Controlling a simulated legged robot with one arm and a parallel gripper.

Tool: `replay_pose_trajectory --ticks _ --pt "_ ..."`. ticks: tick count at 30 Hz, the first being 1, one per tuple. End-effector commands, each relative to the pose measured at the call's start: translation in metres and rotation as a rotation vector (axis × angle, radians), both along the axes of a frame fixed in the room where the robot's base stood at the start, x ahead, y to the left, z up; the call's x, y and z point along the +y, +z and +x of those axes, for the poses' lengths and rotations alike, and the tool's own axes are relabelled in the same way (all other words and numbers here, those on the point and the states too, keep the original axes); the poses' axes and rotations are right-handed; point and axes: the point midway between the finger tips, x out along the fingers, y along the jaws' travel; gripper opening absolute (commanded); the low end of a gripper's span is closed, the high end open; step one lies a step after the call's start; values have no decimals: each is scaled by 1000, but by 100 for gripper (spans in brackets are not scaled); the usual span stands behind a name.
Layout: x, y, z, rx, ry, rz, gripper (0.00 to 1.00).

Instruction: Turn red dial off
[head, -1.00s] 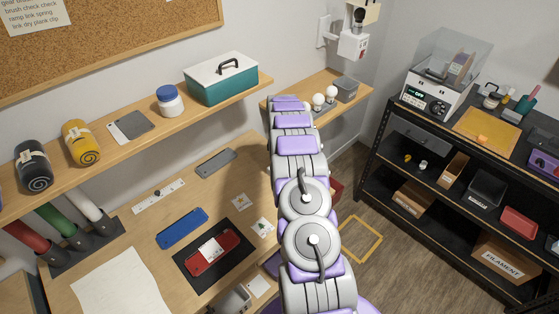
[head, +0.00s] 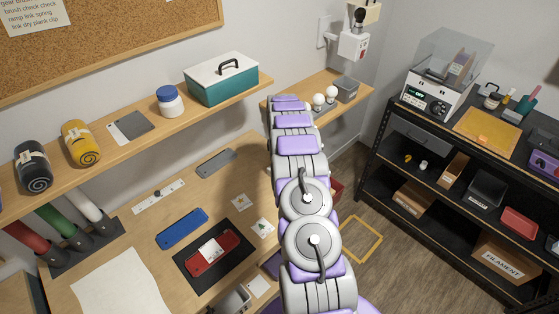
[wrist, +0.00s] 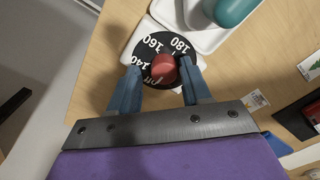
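The red dial (wrist: 164,68) shows in the wrist view as a round red knob on a black disc (wrist: 146,50) with white marks reading 140, 160 and 180. Part of a further label, seemingly "off", shows at the knob's lower left. My gripper (wrist: 160,67) is open, with one blue-grey finger on each side of the knob and a visible gap on both sides. I cannot tell which mark the knob points to. In the head view my arm hides the dial and the gripper.
A white tray with a teal object (wrist: 233,10) stands just beyond the dial. Small cards (wrist: 254,100) lie to the right on the wooden desk. In the head view, a shelf with a teal toolbox (head: 222,79) runs along the wall, and a black rack (head: 408,157) stands at the right.

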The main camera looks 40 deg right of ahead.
Motion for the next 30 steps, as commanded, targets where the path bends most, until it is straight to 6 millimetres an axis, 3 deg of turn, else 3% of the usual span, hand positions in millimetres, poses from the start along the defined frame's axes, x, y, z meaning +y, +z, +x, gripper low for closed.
replay_pose_trajectory --ticks 9,14,30 --pt "2 -1 -2 4 0 2 57" --pt "2 11 -2 4 0 2 57" --pt "0 124 0 2 0 1 57"
